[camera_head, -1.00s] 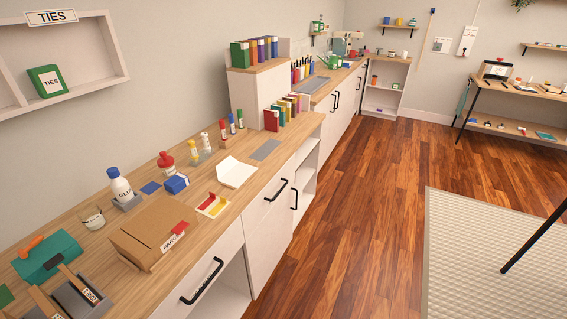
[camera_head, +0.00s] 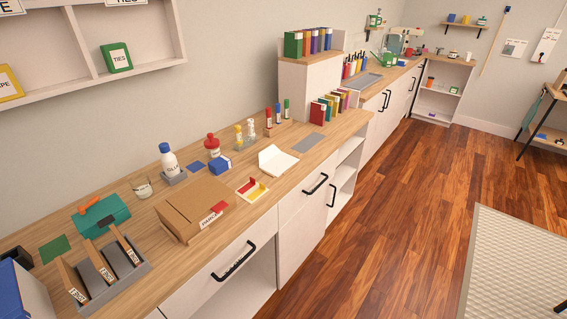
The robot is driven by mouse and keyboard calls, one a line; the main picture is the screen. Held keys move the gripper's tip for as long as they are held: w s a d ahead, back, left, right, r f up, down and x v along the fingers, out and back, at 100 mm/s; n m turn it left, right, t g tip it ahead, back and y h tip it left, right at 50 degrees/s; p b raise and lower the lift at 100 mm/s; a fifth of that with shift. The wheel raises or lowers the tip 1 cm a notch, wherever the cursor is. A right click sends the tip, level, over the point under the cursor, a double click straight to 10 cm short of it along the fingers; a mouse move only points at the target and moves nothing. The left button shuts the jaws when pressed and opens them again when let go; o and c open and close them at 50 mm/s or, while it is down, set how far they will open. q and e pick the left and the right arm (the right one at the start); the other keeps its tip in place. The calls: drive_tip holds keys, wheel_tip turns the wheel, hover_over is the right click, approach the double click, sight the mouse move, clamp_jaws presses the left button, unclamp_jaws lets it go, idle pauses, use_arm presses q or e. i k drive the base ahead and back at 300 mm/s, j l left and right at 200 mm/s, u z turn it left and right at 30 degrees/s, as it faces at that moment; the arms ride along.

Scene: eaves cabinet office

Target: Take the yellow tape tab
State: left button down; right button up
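A yellow tab (camera_head: 8,84) stands in the left compartment of the white wall shelf (camera_head: 135,77) at the far left. The picture's edge cuts it off, and only the end of its label, "PE", shows. A green tab (camera_head: 116,58) labelled "TIES" stands in the compartment to its right. Neither of my grippers is in view.
Below the shelf runs a wooden counter (camera_head: 225,235) with a cardboard box (camera_head: 190,205), a glue bottle (camera_head: 169,160), a teal case (camera_head: 103,215) and a grey slotted holder (camera_head: 115,265). Open wooden floor (camera_head: 375,215) lies to the right.

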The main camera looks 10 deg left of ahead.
sight(256, 193)
drive_tip(key=i+l+u, duration=0.2)
drive_tip(key=u, duration=0.2)
drive_tip(key=i+l+u, duration=0.15)
drive_tip(key=u, duration=0.2)
drive_tip(key=i+l+u, duration=0.1)
drive_tip(key=l+u, duration=0.3)
